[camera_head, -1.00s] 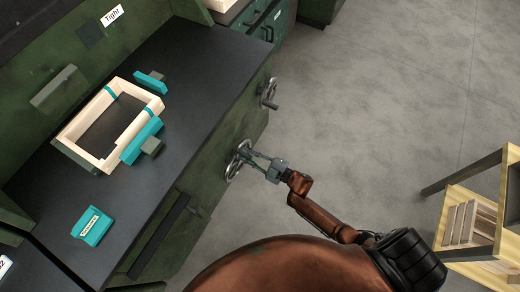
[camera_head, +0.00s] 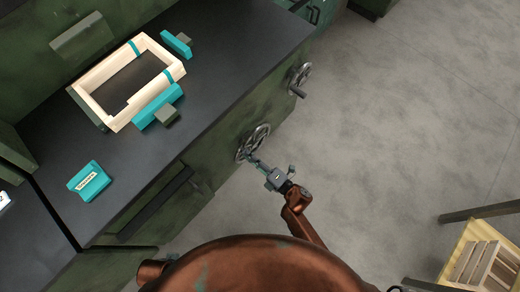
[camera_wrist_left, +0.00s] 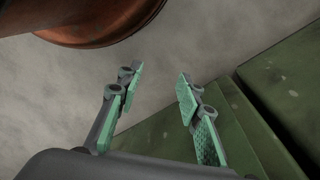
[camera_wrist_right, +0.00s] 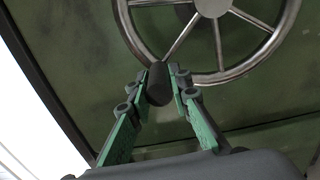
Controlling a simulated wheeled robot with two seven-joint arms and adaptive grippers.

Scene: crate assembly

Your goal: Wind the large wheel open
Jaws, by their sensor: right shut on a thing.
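The large wheel (camera_head: 262,133) is a spoked metal handwheel on the green front of the bench. It also fills the top of the right wrist view (camera_wrist_right: 232,72), where its dark handle (camera_wrist_right: 158,84) sticks out from the rim. My right gripper (camera_head: 251,160) is at the wheel's lower edge, and in the right wrist view its fingers (camera_wrist_right: 160,92) are shut on the handle. My left gripper (camera_wrist_left: 158,84) shows only in the left wrist view. Its fingers are apart with nothing between them, beside green panels.
A smaller handwheel (camera_head: 300,78) sits farther along the bench front. On the dark bench top (camera_head: 222,75) are a pale wooden frame (camera_head: 88,107) with teal clamps (camera_head: 158,106) and a teal labelled block (camera_head: 90,181). A wooden crate (camera_head: 478,262) stands at the lower right. The grey floor between is clear.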

